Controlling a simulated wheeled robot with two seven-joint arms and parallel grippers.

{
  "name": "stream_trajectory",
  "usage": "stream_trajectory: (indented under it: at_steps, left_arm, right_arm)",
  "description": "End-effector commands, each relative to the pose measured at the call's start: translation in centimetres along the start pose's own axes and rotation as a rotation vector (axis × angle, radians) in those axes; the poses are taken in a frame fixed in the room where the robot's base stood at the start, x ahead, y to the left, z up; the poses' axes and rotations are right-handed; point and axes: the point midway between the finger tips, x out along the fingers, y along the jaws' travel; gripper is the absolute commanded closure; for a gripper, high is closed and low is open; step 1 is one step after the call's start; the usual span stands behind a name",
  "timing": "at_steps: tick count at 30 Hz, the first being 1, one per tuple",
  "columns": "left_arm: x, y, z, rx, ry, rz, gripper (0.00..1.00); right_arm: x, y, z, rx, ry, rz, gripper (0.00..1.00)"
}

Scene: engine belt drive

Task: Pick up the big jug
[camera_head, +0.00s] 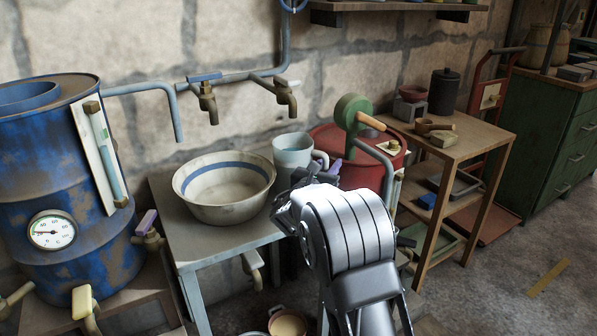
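The big jug (292,152) is a pale blue-grey cylinder with a light handle on its right side. It stands upright at the right end of the grey table, beside the wide bowl. My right gripper (308,176) is in front of the jug, at its lower right, and hides its lower part. My own wrist covers most of the fingers, so I cannot tell whether they are open or shut, or whether they touch the jug. My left gripper is not in view.
A white bowl (224,188) with a blue stripe sits left of the jug on the grey table (200,244). A red drum (352,174) stands close on the right. Brass taps (286,100) hang above. A blue barrel (65,200) is at left, a wooden shelf table (470,140) at right.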

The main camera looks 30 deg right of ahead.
Motion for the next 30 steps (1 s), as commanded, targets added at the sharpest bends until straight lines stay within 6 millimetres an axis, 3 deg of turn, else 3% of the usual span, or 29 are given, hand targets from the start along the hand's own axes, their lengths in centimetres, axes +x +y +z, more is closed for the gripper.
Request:
stream_trajectory:
  at_steps: [9,30]
  left_arm:
    - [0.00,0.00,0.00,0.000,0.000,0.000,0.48]
    - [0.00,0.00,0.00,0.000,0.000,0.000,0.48]
  right_arm:
    - [-0.01,-0.01,0.00,0.000,0.000,0.000,1.00]
    - [-0.01,0.01,-0.01,0.000,0.000,0.000,1.00]
